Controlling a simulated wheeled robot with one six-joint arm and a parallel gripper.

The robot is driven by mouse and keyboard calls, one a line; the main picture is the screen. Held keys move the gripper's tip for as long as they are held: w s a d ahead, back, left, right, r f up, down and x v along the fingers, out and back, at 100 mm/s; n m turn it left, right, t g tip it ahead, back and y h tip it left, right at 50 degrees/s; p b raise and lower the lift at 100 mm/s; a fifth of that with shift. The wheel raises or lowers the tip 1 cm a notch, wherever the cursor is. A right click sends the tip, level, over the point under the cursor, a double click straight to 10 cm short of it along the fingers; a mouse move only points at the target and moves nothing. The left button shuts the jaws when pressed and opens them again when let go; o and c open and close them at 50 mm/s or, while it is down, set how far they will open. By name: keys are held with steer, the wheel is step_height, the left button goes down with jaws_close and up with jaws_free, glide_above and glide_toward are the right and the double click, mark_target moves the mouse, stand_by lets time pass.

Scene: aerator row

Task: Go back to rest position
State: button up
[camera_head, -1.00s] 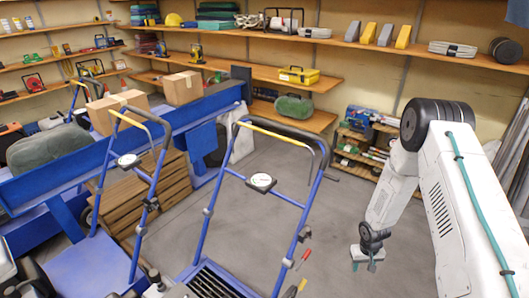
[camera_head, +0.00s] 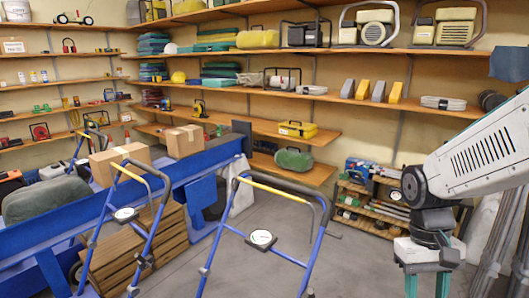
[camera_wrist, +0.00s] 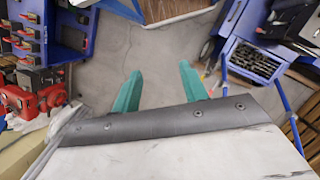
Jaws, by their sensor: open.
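My gripper (camera_head: 427,283) is at the right of the head view, with its two green fingers pointing down and parted. In the wrist view my gripper (camera_wrist: 157,82) shows both green fingers apart with only grey floor between them. It is open and holds nothing. The fingertips are near the bottom edge of the head view. My white arm reaches in from the right edge.
Blue-framed aerators (camera_head: 262,238) stand at the lower middle and left. A blue bench (camera_head: 205,163) carries cardboard boxes (camera_head: 184,141). A low wooden rack (camera_head: 370,206) stands behind my gripper. Shelves line the walls. Grey floor (camera_head: 255,215) is free between aerators and rack.

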steer(key=s+a+r+t, duration=0.3)
steer(key=s+r+t, duration=0.1)
steer(key=s+r, duration=0.6)
steer(key=shift+a+n+t+y, duration=0.3)
steer(key=shift+a+t, duration=0.05)
steer(key=shift+t, duration=0.05)
steer(key=shift+r, duration=0.1)
stand_by(0.6)
